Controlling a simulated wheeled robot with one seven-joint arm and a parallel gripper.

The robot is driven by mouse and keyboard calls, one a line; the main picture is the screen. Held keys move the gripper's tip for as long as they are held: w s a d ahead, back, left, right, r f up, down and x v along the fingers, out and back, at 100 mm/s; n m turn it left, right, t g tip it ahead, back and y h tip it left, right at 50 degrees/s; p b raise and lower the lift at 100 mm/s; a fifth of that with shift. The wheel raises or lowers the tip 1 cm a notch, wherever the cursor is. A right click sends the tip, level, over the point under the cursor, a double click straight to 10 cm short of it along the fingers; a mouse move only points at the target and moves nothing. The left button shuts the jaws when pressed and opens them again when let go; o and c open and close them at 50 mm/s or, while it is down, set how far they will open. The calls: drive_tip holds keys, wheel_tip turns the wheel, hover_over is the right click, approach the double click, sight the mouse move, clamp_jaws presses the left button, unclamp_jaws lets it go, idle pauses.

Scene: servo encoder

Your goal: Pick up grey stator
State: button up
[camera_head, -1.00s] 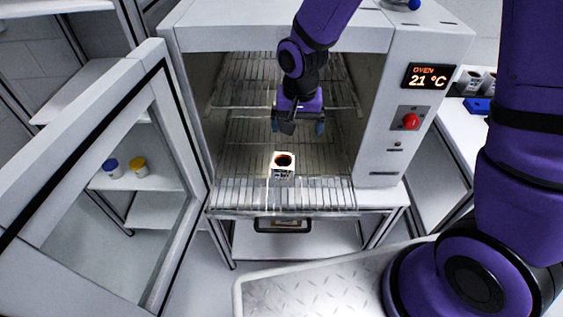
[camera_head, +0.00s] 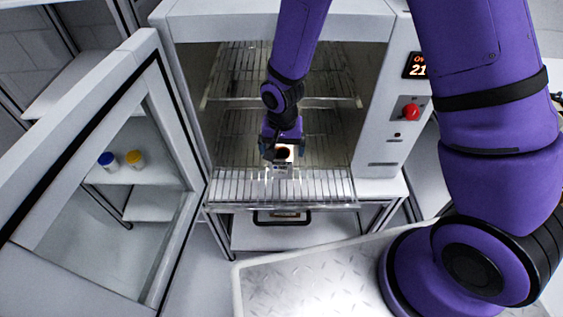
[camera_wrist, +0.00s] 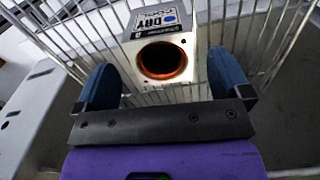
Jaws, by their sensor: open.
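The grey stator (camera_wrist: 190,47) is a pale block with a round dark bore lined in copper orange and a printed "DRY" label on one face. In the wrist view it lies between and a little beyond the two blue fingertips of my open gripper (camera_wrist: 166,80). In the head view the stator (camera_head: 284,170) sits on the oven's lower wire rack (camera_head: 325,185), near its front edge. My gripper (camera_head: 283,151) is just above and behind it and hides part of it. I cannot tell whether a finger touches it.
The oven door (camera_head: 175,120) stands open on the left. The oven's right wall and control panel (camera_head: 405,120) flank the opening. Another wire rack (camera_head: 235,98) is higher inside. A blue jar (camera_head: 107,161) and a yellow jar (camera_head: 134,158) stand on a left shelf.

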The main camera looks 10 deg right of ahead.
sight(282, 157)
drive_tip(key=shift+w+f, duration=0.2)
drive_tip(key=shift+f, duration=2.15)
drive_tip(key=c, duration=1.4)
